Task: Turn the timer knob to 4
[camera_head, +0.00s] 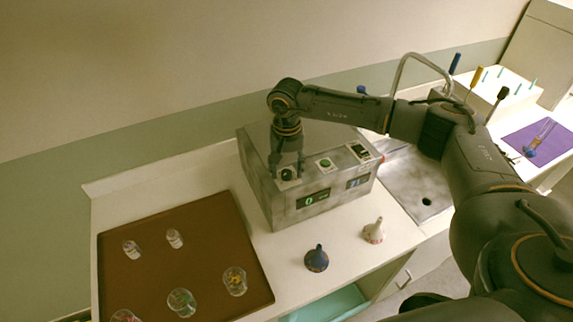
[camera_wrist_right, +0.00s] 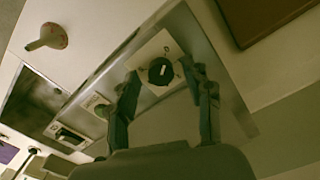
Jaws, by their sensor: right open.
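The timer knob (camera_wrist_right: 161,71) is a round black dial with a white mark, set on a pale square plate on top of the grey metal box (camera_head: 300,217). In the head view the knob (camera_head: 288,174) is partly hidden by my right gripper (camera_head: 289,172), which points down over it. In the right wrist view my right gripper (camera_wrist_right: 162,82) is open, with a finger on either side of the knob's plate; I cannot tell whether they touch the knob. A small display (camera_head: 313,198) on the box front shows a green digit that looks like 0. My left gripper is not in view.
The box top also has a green button (camera_head: 325,164) and a black switch (camera_head: 358,150). A brown tray (camera_head: 180,217) with several glass vessels lies at left. A blue funnel (camera_head: 316,259) and a pale funnel (camera_head: 374,231) stand in front of the box. A sink lies at right.

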